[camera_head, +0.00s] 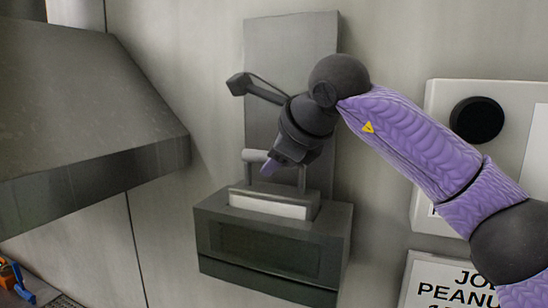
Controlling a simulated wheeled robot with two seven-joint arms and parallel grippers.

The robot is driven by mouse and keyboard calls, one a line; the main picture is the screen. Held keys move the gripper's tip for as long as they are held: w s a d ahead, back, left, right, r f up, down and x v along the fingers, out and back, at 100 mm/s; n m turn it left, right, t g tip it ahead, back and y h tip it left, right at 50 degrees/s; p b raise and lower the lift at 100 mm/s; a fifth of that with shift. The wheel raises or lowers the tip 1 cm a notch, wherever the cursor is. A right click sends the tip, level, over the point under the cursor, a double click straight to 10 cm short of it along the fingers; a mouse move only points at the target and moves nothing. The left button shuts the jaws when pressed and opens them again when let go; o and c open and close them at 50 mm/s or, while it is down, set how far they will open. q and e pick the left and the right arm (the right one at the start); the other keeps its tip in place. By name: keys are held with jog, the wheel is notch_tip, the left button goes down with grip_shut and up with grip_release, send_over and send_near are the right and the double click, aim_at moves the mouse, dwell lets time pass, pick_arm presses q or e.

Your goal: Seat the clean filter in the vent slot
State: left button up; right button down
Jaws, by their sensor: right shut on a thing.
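My right gripper (271,166) reaches down from the upper right and is shut on the handle of the clean filter (268,206). The filter has a dark frame, a pale white panel and a bar handle on top. It stands roughly upright at the top of the dark grey vent box (338,250), which is fixed to the wall. The filter's lower part is hidden behind the box's front edge, so I cannot tell how deep it sits in the slot. My left gripper is not in view.
A tall grey plate (292,45) rises on the wall behind the box. A large dark hood (80,110) juts out at the left. White panels, one with a black round knob (477,119), and a lettered sign (450,285) are at the right. Blue and orange items (15,278) lie lower left.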

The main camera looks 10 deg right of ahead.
aim_at(267, 185)
jog(key=shift+f+b, duration=1.25)
jog(key=shift+f, duration=0.25)
jog(key=shift+c, duration=1.8)
grip_release()
jog(key=shift+s+d+r, duration=0.1)
jog(key=shift+s+r, duration=0.1)
jog(key=shift+s, duration=0.1)
jog(key=b+v, duration=0.2)
jog(key=v, duration=0.7)
